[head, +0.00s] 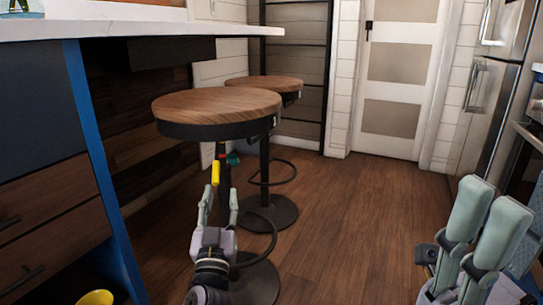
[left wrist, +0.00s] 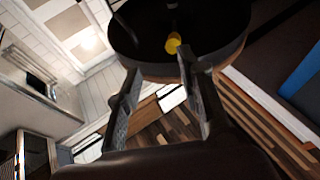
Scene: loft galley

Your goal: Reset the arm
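My left gripper (head: 222,192) points up in front of the near stool, its two fingers apart. In the left wrist view the fingers (left wrist: 163,72) also stand apart, with nothing visible between them. A small yellow thing (head: 215,172) shows just above one fingertip in the head view. A yellow thing (left wrist: 172,43) also shows against the dark underside of a stool seat in the left wrist view. I cannot tell whether it touches a finger. My right gripper (head: 487,215) is at the lower right, close to the camera, its pale fingers apart and apparently empty.
The near stool (head: 215,104) and a second stool (head: 265,82) stand beside the pale counter (head: 130,29). A yellow round thing (head: 95,297) is at the lower left edge. A steel fridge (head: 488,100) is at the right. Wood floor (head: 345,200) is clear toward the white door (head: 400,75).

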